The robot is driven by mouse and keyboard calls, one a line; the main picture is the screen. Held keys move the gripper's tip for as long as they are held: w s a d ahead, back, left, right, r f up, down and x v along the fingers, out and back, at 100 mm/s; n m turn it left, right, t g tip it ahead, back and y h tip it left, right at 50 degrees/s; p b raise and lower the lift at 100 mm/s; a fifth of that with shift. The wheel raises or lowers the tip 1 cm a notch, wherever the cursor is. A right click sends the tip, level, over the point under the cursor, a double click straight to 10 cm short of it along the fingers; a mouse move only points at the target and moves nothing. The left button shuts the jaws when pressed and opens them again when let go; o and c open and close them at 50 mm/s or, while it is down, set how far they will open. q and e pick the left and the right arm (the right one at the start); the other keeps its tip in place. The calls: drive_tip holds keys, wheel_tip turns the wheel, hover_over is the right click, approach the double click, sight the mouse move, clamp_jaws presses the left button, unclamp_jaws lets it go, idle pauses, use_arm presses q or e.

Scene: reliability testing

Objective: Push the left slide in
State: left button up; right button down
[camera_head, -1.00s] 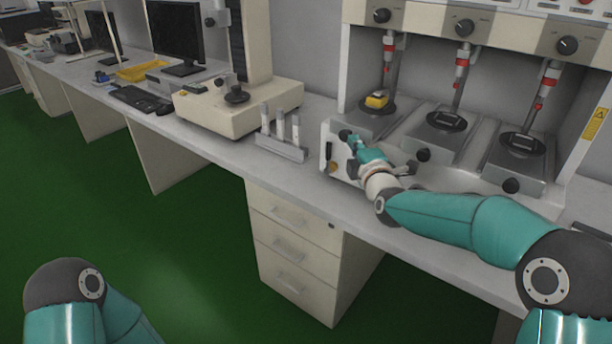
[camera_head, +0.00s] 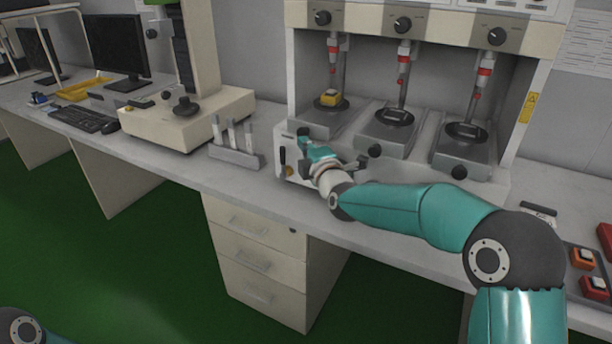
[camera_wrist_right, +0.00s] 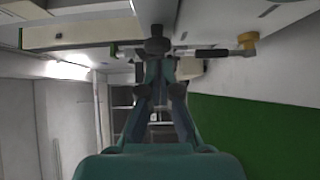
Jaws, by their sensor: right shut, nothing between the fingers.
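The left slide (camera_head: 318,122) is a grey metal block in the left bay of the test machine. A round dark plate with a yellow piece (camera_head: 332,97) sits on it. My right gripper (camera_head: 303,137) is shut and empty at the front of the left slide, over its front knob. In the wrist view the shut fingers (camera_wrist_right: 157,62) point at a black knob (camera_wrist_right: 157,46), very close to it; I cannot tell if they touch. The middle slide (camera_head: 388,136) and right slide (camera_head: 464,150) carry dark plates. My left gripper is out of view.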

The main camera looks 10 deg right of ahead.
drive_tip(key=s+b, duration=0.1)
drive_tip(key=s, duration=1)
drive_tip(key=d+f+g+h, duration=0.1)
drive_tip(key=d+f+g, duration=0.2)
drive_tip(key=f, duration=1.3)
drive_tip(key=s+a+f+m+g, duration=0.1)
drive_tip(key=s+f+m+g, duration=0.15)
drive_tip(key=s+f, duration=0.4)
drive_tip(key=s+f+m+g, duration=0.2)
drive_tip(key=s+f+g, duration=0.15)
drive_tip(key=f, duration=0.65)
drive_tip(key=s+a+f+m+g, duration=0.1)
drive_tip(key=s+f+m+g, duration=0.1)
drive_tip(key=s+f, duration=0.55)
drive_tip(key=s+a+f+m+g+y, duration=0.1)
drive_tip(key=s+a+f+m+g, duration=0.15)
drive_tip(key=s+m, duration=0.55)
drive_tip(key=s+a+f+m+g+y, duration=0.1)
drive_tip(key=s+f+m+g, duration=0.3)
drive_tip(key=s+m, duration=0.35)
wheel_tip(320, 180, up, 15)
drive_tip(key=p, duration=1.5)
drive_tip(key=shift+s+a, duration=0.15)
drive_tip(key=shift+s, duration=0.2)
